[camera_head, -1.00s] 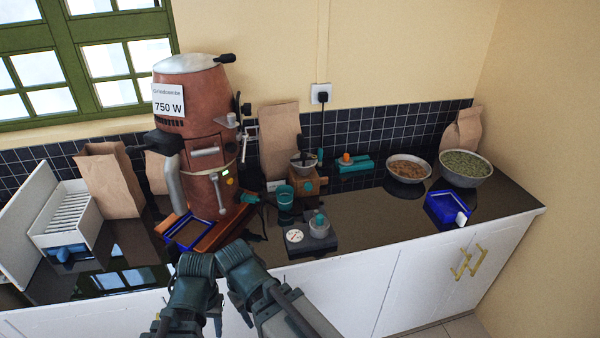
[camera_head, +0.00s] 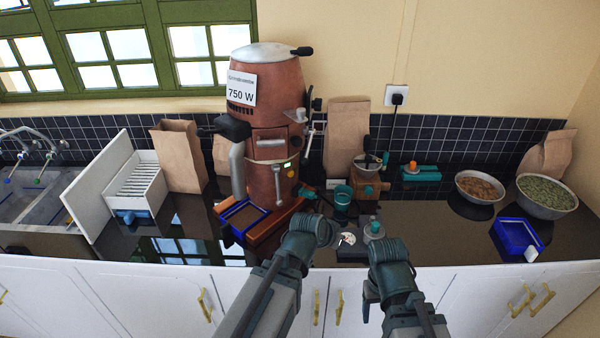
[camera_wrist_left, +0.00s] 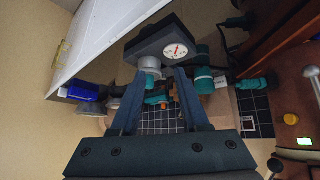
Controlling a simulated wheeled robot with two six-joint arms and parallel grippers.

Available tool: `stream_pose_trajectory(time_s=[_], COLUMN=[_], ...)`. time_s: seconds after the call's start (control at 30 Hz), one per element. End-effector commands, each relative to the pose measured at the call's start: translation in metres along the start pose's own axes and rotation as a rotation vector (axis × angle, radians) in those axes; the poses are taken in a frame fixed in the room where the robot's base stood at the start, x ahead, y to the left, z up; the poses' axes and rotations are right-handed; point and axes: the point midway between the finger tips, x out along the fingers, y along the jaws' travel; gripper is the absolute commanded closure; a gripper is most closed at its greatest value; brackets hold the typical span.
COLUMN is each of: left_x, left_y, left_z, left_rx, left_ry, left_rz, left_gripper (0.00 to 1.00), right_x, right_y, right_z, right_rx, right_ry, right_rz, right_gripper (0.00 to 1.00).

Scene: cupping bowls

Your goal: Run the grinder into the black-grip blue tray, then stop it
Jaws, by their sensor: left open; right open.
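The copper grinder (camera_head: 268,120) with a "750 W" label stands on the counter. A small green light (camera_head: 287,165) is lit on its front and also shows in the left wrist view (camera_wrist_left: 305,141). A blue-rimmed tray (camera_head: 229,209) sits on the wooden base below the grinder's spout. Its grip cannot be made out, nor can its contents. My left gripper (camera_head: 322,230) is in front of the counter, right of the grinder; its open, empty jaws (camera_wrist_left: 158,98) show in the left wrist view. My right gripper (camera_head: 388,252) is open, farther right, apart from everything.
A black scale (camera_head: 352,252) with a round dial is partly hidden behind my grippers. Another blue tray (camera_head: 517,237), with a white grip, lies at right near two bowls of beans (camera_head: 480,188) (camera_head: 546,197). A teal cup (camera_head: 342,196) stands right of the grinder.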

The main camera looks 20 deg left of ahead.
Motion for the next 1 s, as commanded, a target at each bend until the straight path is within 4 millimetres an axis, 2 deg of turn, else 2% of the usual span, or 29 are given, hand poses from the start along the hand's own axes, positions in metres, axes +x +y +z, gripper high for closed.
stream_pose_trajectory(time_s=[0.03,0.1,0.2,0.3,0.4,0.5,0.67,0.83,1.0], left_x=[-0.007,-0.02,-0.043,-0.065,-0.08,-0.088,-0.09,-0.081,-0.064], left_y=[-0.023,-0.055,-0.097,-0.129,-0.15,-0.161,-0.164,-0.168,-0.175], left_z=[-0.025,-0.056,-0.088,-0.106,-0.115,-0.118,-0.12,-0.126,-0.14], left_rx=[-0.022,-0.045,-0.077,-0.1,-0.117,-0.126,-0.127,-0.127,-0.126], left_ry=[0.114,0.272,0.452,0.573,0.646,0.682,0.694,0.692,0.691], left_rz=[-0.024,-0.07,-0.15,-0.225,-0.279,-0.308,-0.317,-0.316,-0.315], left_gripper=[0.55,0.55,0.55,0.55,0.55,0.55,0.55,0.55,0.55], right_x=[-0.003,-0.005,-0.007,-0.008,-0.009,-0.009,-0.009,-0.006,-0.001], right_y=[0.0,0.001,0.001,0.001,0.001,0.001,0.001,0.001,0.0], right_z=[0.0,0.0,0.0,0.001,0.001,0.001,0.001,0.0,0.0], right_rx=[0.0,0.0,0.0,0.0,0.0,0.0,0.0,0.0,0.0], right_ry=[0.0,0.0,0.0,0.0,0.0,0.0,0.0,0.0,0.0], right_rz=[0.0,0.0,0.0,0.0,0.0,0.0,0.0,0.0,0.0], right_gripper=[0.33,0.33,0.33,0.33,0.33,0.33,0.33,0.33,0.33])
